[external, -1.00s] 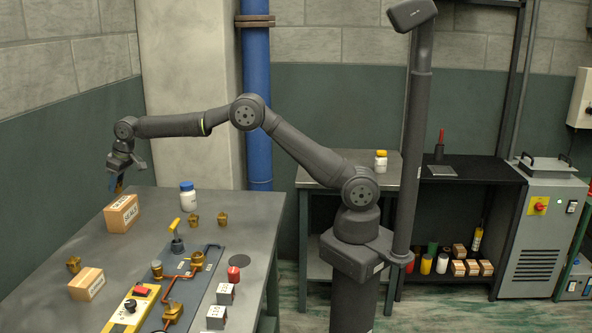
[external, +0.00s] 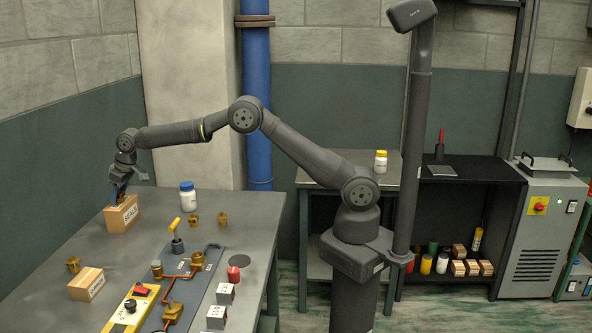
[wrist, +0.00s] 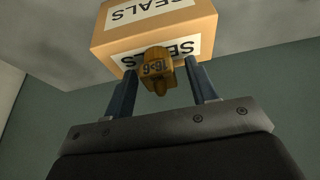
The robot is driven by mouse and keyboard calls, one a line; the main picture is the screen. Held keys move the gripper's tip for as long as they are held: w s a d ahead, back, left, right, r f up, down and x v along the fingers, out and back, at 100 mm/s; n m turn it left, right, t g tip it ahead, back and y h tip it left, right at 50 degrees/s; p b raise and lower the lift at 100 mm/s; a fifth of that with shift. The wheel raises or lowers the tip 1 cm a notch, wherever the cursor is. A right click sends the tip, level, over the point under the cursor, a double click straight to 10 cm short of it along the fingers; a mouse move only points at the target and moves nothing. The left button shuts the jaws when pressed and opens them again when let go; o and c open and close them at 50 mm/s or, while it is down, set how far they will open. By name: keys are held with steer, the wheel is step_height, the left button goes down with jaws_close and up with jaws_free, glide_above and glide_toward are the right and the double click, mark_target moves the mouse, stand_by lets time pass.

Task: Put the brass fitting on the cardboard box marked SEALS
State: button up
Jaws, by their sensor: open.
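The SEALS cardboard box (external: 122,219) stands at the back left of the grey bench. Its labels also show upside down at the top of the wrist view (wrist: 187,22). My gripper (wrist: 163,80) is right above the box, with its fingers pointing down at the top. The fingers are open, with a gap on each side of a brass fitting (wrist: 157,72) between them. The fitting overlaps the box top in the wrist view; whether it rests fully on it is hard to tell. In the external view the fingers hide this fitting.
Other brass fittings stand on the bench, one at the left (external: 73,265) and two near the white bottle (external: 188,196). A second cardboard box (external: 86,284) is nearer the front. The pipe panel (external: 190,275) takes up the middle.

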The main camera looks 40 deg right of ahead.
steer(key=shift+r, duration=0.1)
steer(key=v, duration=1.2)
steer(key=x, duration=1.2)
steer(key=shift+f, duration=0.25)
step_height(320, 180, up, 3)
steer(key=shift+f, duration=0.1)
steer(key=shift+r, duration=0.75)
